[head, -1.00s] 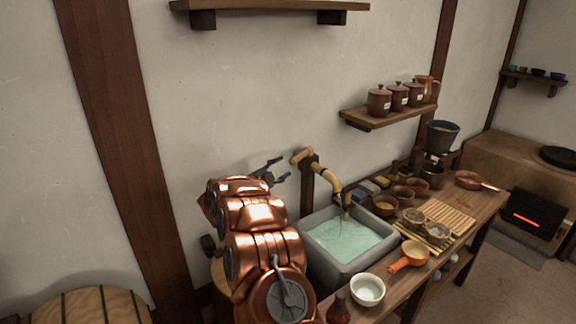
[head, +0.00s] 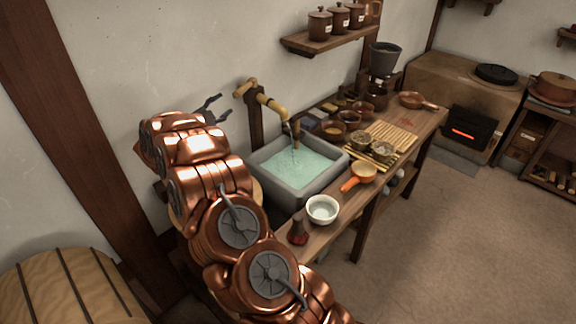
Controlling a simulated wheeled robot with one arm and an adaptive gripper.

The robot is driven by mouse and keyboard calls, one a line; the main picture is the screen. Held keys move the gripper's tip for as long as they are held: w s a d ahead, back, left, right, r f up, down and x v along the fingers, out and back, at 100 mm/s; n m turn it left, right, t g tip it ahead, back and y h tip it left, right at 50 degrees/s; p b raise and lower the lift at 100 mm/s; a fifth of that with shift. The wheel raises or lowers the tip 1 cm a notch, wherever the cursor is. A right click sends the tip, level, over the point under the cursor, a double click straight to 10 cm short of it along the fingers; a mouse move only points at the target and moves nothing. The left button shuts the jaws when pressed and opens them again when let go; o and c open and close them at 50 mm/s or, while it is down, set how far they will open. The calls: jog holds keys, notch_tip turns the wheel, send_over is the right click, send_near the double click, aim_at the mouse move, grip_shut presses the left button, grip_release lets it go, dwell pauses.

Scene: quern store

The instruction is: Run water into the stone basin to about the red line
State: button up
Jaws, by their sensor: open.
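The grey stone basin (head: 268,196) stands at the left end of the wooden counter and holds pale green water (head: 290,168). A thin stream falls into it from the bamboo spout (head: 272,103) on a dark post. A light wooden handle (head: 245,88) sits at the top of the spout. I cannot make out the red line in this view. My gripper (head: 215,106) is open and empty, raised behind my copper arm, just left of the spout handle and apart from it.
A shelf with lidded jars (head: 328,40) hangs above. A barrel (head: 68,290) is at lower left. The floor at right is clear.

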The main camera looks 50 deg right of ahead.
aim_at(245, 88)
jog(key=shift+w+d+f, duration=0.1)
jog(key=shift+w+d, duration=0.05)
jog(key=shift+d, duration=0.1)
jog(key=c, duration=0.3)
jog(key=w+d+f+t+y, duration=0.1)
jog(key=w+y, duration=0.1)
jog(key=w+d+f+t+y+b, duration=0.1)
jog(key=w+d+y, duration=0.1)
jog(key=w+d+f+m+t+y, duration=0.1)
jog(key=w+d+t+y, duration=0.1)
jog(key=shift+w+d+b, duration=0.1)
jog(key=shift+w+b, duration=0.15)
jog(key=shift+b, duration=0.1)
grip_shut()
jog(key=s+r+t+y+b, duration=0.3)
jog(key=s+r+y, duration=0.3)
jog(key=y, duration=0.8)
jog(key=s+d+m+y+b, duration=0.2)
jog(key=s+d+m, duration=0.3)
jog(key=s+d, duration=0.75)
jog(key=shift+t, duration=0.3)
jog(key=p+x, duration=0.1)
jog(key=x, duration=0.3)
jog(key=a+r+p+x, duration=0.1)
jog(key=x, duration=0.3)
jog(key=r+p+x, duration=0.1)
jog(key=x, duration=0.3)
jog(key=shift+w+a+p, duration=0.3)
jog(key=shift+a, duration=0.15)
